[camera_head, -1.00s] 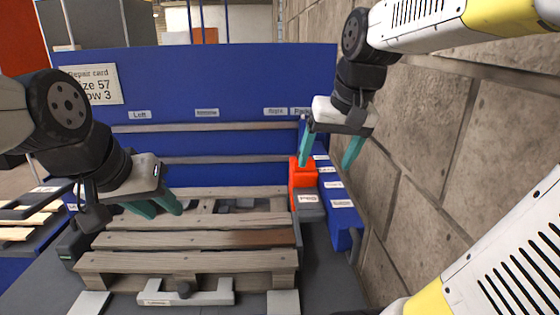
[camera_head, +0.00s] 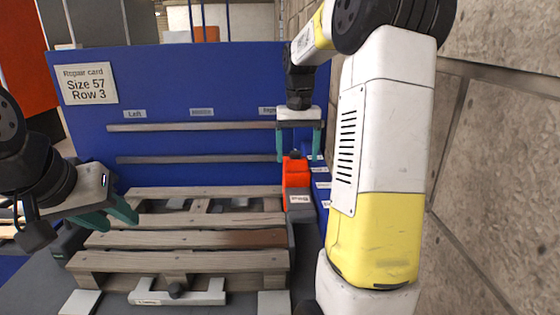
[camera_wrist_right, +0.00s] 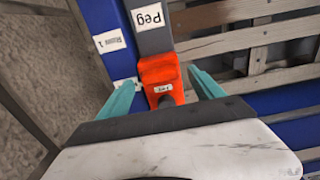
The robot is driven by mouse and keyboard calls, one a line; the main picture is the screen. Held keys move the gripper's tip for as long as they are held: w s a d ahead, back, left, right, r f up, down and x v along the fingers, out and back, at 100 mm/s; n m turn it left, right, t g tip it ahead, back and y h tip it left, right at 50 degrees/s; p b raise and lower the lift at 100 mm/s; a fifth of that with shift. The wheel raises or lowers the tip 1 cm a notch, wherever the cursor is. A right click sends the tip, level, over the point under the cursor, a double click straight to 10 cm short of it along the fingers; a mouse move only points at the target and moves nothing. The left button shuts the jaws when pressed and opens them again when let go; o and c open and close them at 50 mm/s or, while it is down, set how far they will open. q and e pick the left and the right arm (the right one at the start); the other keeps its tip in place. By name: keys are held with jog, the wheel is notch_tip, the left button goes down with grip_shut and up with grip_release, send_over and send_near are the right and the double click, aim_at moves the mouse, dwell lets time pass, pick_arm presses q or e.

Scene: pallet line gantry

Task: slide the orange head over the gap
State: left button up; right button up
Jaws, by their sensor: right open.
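The orange head (camera_head: 297,173) sits on a grey block marked Peg (camera_head: 300,199) at the right edge of the wooden pallet (camera_head: 190,240). My right gripper (camera_head: 299,157) points down just above the head, open, with one teal finger on each side. In the right wrist view, the head (camera_wrist_right: 160,76) lies between the two fingertips, with visible space at both sides. Gaps show between the pallet boards; I cannot tell which one is meant. My left gripper (camera_head: 113,214) hangs over the pallet's left side, its fingers seen at a slant.
A blue back panel (camera_head: 220,85) carries two grey rails and a repair card (camera_head: 86,84) reading "Size 57, Row 3". A blue strip with row labels (camera_head: 322,184) runs beside the head. A stone wall (camera_head: 490,180) stands close on the right.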

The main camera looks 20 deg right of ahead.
aim_at(296, 179)
jog(key=shift+f, duration=1.3)
grip_shut()
